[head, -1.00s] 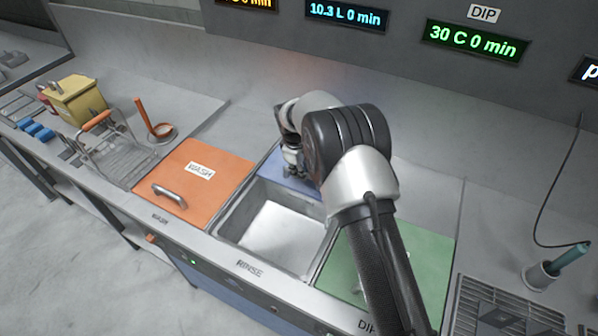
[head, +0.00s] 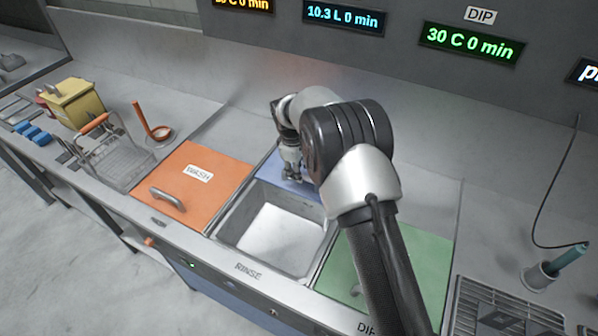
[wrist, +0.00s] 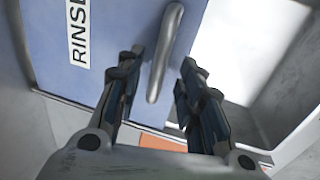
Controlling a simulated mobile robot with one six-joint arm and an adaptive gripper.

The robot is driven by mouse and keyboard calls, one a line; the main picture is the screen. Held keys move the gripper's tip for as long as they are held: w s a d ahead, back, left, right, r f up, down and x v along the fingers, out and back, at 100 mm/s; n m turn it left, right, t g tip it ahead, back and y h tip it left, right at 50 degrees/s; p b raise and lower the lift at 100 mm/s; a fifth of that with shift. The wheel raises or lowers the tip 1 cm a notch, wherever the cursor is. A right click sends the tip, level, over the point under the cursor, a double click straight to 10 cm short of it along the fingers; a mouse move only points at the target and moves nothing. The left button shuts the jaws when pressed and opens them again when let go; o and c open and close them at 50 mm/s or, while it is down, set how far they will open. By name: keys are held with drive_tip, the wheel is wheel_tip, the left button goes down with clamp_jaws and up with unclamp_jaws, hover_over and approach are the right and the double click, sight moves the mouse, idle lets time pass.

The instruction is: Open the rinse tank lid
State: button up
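The rinse tank (head: 280,238) stands uncovered, with its pale inside showing. Its blue lid (head: 270,171) lies back behind the opening, partly hidden by my arm. In the wrist view the blue lid (wrist: 110,45) carries a RINSE label and a grey bar handle (wrist: 163,55). My gripper (head: 292,180) is over the lid at the back of the tank. In the wrist view my gripper (wrist: 163,68) has its fingers apart on either side of the handle, with gaps visible. Depth between fingertips and handle is hard to judge.
The orange wash lid (head: 205,200) is shut on the left. The green dip lid (head: 425,265) is shut on the right, partly behind my arm.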

wheel_tip(320, 180, up, 10)
drive_tip(key=s, duration=0.2)
drive_tip(key=shift+a+f, duration=0.15)
drive_tip(key=shift+a, duration=0.2)
drive_tip(key=shift+w, duration=0.1)
drive_tip(key=s+d+r+m+t, duration=0.1)
drive_tip(key=s+d+r+m, duration=0.2)
drive_tip(key=s+d+r, duration=0.45)
drive_tip(key=s+d+r+m, duration=0.3)
drive_tip(key=s+d+r, duration=0.2)
drive_tip(key=s+r, duration=0.45)
drive_tip(key=s+d+m, duration=0.3)
drive_tip(key=s, duration=0.8)
drive_tip(key=s+d+m+t, duration=0.1)
drive_tip(key=s+d+m, duration=0.3)
drive_tip(key=s, duration=0.7)
drive_tip(key=shift+f+t+y, duration=0.3)
drive_tip(key=shift+f+y, duration=0.1)
